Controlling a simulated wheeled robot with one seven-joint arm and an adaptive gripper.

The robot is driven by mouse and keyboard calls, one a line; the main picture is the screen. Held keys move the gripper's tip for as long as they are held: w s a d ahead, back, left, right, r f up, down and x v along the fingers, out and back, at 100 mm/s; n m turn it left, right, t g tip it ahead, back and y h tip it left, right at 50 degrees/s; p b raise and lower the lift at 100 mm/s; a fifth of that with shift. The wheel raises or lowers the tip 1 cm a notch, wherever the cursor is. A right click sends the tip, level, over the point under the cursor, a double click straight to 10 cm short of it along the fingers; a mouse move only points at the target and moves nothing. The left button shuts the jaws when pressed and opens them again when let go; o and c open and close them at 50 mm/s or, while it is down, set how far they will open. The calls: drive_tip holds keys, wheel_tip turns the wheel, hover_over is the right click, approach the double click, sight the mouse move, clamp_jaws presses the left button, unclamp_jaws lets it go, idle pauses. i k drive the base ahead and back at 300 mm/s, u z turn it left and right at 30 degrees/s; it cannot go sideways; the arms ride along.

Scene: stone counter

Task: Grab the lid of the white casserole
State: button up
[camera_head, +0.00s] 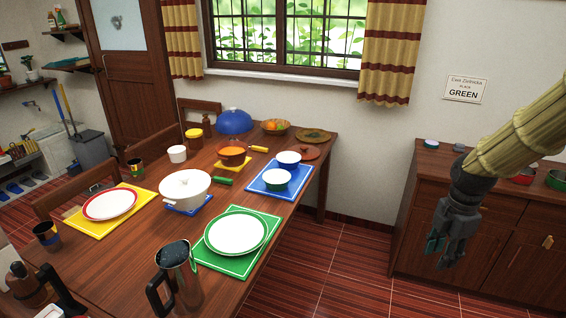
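The white casserole (185,190) stands on a small blue mat (190,207) near the middle of the wooden table. Its top looks covered by a white lid (185,180) with a small knob, but lid and pot are hard to tell apart at this size. My gripper (441,255) hangs fingers down at the right, in front of the wooden cabinet and well away from the casserole. Its fingers appear spread, with nothing visible between them.
The table (122,255) holds a green-rimmed plate (236,232), a red-rimmed plate (109,204), a tall metal pitcher (179,275), a brown pot (231,155) and a blue dome (234,121). Bare floor (345,265) separates the table from the cabinet (480,240).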

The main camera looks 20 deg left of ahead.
sight(180, 185)
drive_tip(key=i, duration=2.85)
drive_tip(key=u, duration=3.4)
